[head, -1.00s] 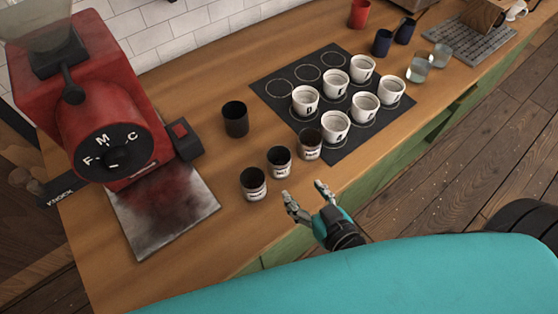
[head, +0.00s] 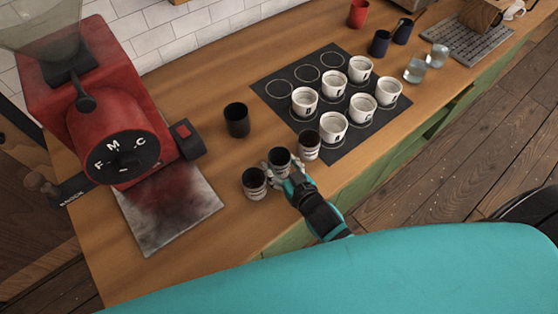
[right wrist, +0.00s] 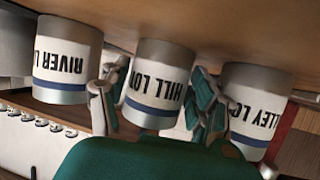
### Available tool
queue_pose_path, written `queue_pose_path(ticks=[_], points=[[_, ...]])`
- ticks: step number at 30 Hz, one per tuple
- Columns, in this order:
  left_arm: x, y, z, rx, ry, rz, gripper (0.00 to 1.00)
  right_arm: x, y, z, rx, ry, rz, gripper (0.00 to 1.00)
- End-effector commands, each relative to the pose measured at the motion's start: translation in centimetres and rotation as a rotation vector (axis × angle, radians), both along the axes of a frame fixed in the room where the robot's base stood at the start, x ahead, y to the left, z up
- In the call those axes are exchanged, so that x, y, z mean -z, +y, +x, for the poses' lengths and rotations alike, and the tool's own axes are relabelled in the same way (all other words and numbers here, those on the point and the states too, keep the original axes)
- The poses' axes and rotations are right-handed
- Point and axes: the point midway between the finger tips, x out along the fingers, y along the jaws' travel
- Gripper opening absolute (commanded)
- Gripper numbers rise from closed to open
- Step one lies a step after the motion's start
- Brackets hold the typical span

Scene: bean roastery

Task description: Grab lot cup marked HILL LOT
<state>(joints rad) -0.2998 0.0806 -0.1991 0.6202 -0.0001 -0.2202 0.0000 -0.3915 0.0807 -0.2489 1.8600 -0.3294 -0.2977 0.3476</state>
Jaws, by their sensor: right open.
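The HILL LOT cup (head: 280,162) is the middle of three dark cups with white labels standing in a row near the counter's front edge. In the right wrist view, which is upside down, its label (right wrist: 158,88) shows between my fingers. My right gripper (head: 283,171) is open around this cup, one finger on each side; it also shows in the right wrist view (right wrist: 156,100). I cannot tell whether the fingers touch the cup. My left gripper is not in view.
The RIVER LOT cup (right wrist: 66,60) and VALLEY LOT cup (right wrist: 258,105) stand close on either side. A plain dark cup (head: 236,120) is behind. A black mat (head: 345,146) with several white cups lies right; a red grinder (head: 110,130) stands left.

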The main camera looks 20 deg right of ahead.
Motion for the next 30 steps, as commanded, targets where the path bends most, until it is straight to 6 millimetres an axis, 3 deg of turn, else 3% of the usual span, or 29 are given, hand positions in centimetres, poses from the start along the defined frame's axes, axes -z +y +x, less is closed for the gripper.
queue_pose_path(ticks=[6, 16, 25, 30], points=[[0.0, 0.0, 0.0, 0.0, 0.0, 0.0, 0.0, 0.1, 0.0, 0.0, 0.0, 0.001, 0.0, 0.61], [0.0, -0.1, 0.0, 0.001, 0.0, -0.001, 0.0, 0.0, 0.0, 0.0, 0.0, 0.0, -0.001, 0.2], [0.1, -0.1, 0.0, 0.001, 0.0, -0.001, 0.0, -0.2, 0.0, 0.0, 0.0, -0.002, -0.001, 0.2], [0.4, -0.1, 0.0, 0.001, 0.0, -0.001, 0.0, -1.3, 0.0, 0.1, -0.001, -0.004, -0.002, 0.2]])
